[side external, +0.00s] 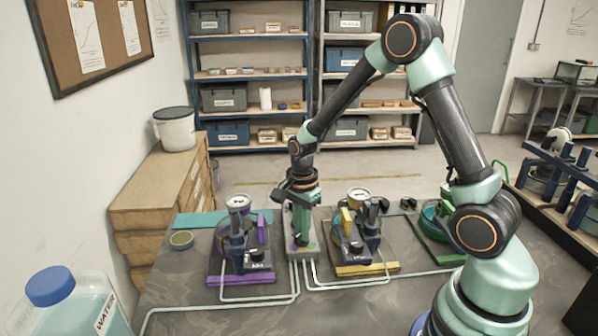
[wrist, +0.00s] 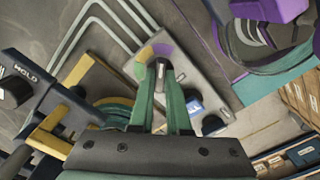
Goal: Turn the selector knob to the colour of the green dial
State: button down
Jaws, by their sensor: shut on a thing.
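The selector knob (wrist: 161,72) is a dark knob with a pale mark, on a grey panel (wrist: 195,75) in the wrist view. A yellow sector (wrist: 143,55) and a purple sector (wrist: 164,48) show around it. My gripper (wrist: 161,88), with green fingers, is shut on the knob. Its fingers hide the near part of the coloured ring, and I cannot tell which colour the knob points to. In the side view my gripper (side external: 301,232) reaches down onto the narrow grey panel (side external: 302,252) between two stations. The green station (side external: 428,233) at right is partly behind my arm.
The purple station (side external: 232,278) stands left of the panel and the yellow station (side external: 368,269) right of it, both close to my gripper. Pale pipes (side external: 220,307) run along the front of the table. A water jug (side external: 72,305) stands at the front left.

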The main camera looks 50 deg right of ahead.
jog(key=n, duration=1.9)
jog(key=shift+n, duration=0.3)
dwell(0.5)
jog(key=c, duration=0.9)
grip_release()
